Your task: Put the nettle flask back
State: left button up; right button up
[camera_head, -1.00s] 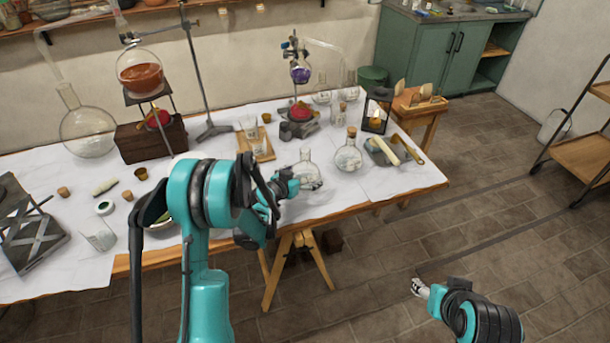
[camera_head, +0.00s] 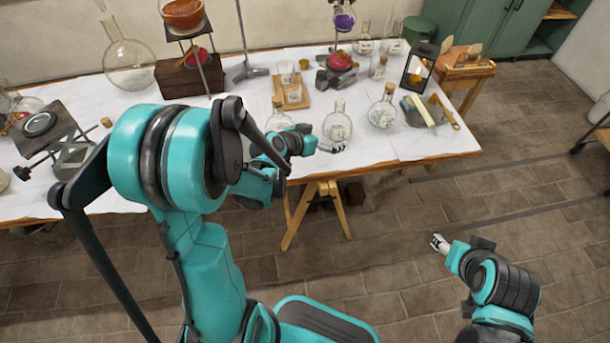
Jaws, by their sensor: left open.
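Several clear, round flasks with pale labels stand on the white-covered table (camera_head: 440,142); I cannot read which label says nettle. One flask (camera_head: 337,125) stands upright near the front edge, just beyond my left gripper (camera_head: 334,148). That gripper is open, low at the table's front edge, with no flask seen between its fingers. A second flask (camera_head: 279,119) is to the left, partly hidden by my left arm. A corked flask (camera_head: 382,112) stands to the right. My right gripper (camera_head: 438,243) is over the floor, away from the table; its finger opening is too small to judge.
A wooden tray with small glasses (camera_head: 291,103) stands behind the flasks. A grey tray (camera_head: 412,112) and a lantern (camera_head: 417,70) are at the right. Burner stands, a large flask (camera_head: 130,68) and a metal jack stand (camera_head: 62,140) are further left.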

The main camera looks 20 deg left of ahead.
pick_arm(q)
jog(key=s+d+r+n+g+y, duration=0.1)
jog(key=s+r+g+y, duration=0.1)
jog(key=s, duration=0.9)
jog(key=s+d+r+n+g+y, duration=0.1)
jog(key=s+r, duration=0.3)
jog(key=s, duration=0.8)
jog(key=shift+d+n+g+y, duration=0.3)
jog(key=shift+g+y, duration=0.1)
jog(key=shift+g, duration=0.2)
